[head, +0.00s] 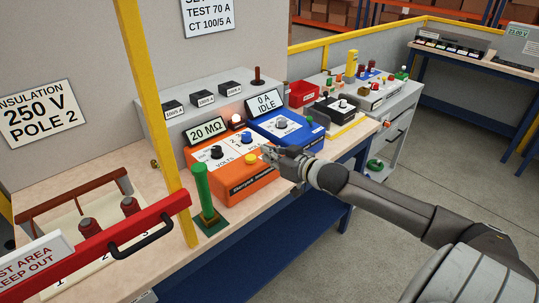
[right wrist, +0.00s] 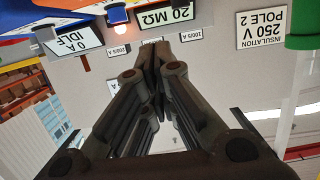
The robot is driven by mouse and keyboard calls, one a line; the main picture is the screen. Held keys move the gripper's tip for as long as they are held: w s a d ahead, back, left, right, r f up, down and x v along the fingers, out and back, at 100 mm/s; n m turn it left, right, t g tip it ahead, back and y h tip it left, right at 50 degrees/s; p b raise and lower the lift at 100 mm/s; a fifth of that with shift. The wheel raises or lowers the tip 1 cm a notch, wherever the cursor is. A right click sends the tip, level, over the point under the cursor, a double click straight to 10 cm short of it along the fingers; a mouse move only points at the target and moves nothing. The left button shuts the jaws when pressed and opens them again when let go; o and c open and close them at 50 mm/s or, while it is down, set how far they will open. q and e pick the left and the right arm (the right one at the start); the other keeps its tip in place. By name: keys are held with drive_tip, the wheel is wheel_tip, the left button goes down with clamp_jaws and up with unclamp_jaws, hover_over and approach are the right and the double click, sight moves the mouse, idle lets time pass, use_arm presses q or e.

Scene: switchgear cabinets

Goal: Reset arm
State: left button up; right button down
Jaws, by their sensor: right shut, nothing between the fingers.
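My right arm comes in from the right in the head view. Its gripper (head: 270,153) is at the front of the orange tester, beside its yellow knob. In the right wrist view the fingers (right wrist: 152,55) are together with nothing between them. The orange tester (head: 243,181) has a display reading 20 MΩ (head: 207,130). The blue tester (head: 290,130) behind it shows 0 A IDLE (head: 264,102). I cannot tell whether the gripper touches the orange case. My left gripper is not in view.
A green post (head: 205,190) stands on the bench left of the orange tester. A yellow upright (head: 152,100) and a red barrier with a black handle (head: 130,240) stand at the left. A grey cabinet (head: 400,120) is to the right. The floor at right is open.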

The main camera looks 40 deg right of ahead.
drive_tip(key=shift+f, duration=0.1)
